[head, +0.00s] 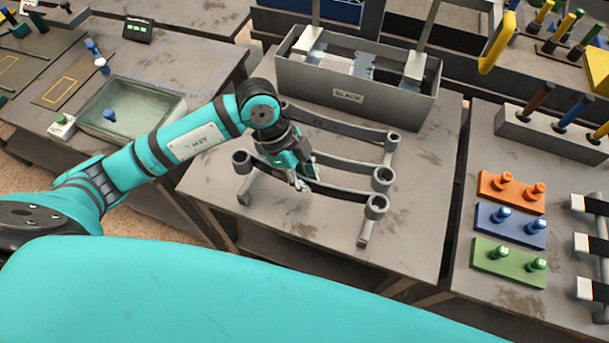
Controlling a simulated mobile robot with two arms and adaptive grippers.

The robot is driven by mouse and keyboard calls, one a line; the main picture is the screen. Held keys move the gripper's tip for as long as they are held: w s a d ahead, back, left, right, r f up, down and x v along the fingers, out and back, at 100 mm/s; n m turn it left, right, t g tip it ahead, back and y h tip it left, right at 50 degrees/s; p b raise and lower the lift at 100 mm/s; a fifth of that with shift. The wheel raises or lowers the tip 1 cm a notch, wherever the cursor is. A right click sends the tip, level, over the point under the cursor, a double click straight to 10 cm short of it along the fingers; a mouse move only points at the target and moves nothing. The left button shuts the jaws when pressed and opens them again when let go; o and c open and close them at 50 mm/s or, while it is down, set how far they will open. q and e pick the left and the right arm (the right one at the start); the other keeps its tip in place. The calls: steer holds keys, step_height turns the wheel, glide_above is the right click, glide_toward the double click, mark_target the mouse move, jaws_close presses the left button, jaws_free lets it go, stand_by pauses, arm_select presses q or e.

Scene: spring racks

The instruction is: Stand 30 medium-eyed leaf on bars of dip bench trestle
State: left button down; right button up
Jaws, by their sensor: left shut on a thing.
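A dark grey curved leaf (335,198) with a ring eye at each end lies nearest me at the dip bench trestle (364,232). My left gripper (303,184) reaches down from the left and is shut on this leaf near its middle. Its right eye is by the trestle's front right end; whether the leaf rests on the bars or hangs just above them I cannot tell. Two more leaves, a middle one (350,170) and a back one (345,126), stand behind it across the bars. My gripper partly hides the middle leaf. My right gripper is not in view.
A grey tank (357,98) labelled BLACK stands behind the trestle. A shallow tray (128,108) is on the left table. Orange (511,192), blue (510,225) and green (508,262) peg blocks sit on the right table. The bench front is clear.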

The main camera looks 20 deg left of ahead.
arm_select(q)
steer(key=shift+f+b, duration=1.55)
steer(key=shift+f, duration=0.75)
steer(key=shift+f, duration=0.5)
steer(key=c, duration=1.4)
jaws_free()
steer(key=shift+s, duration=0.1)
steer(key=shift+o, duration=1.1)
steer(key=shift+f, duration=0.2)
steer(key=o, duration=0.3)
steer(key=shift+r, duration=0.1)
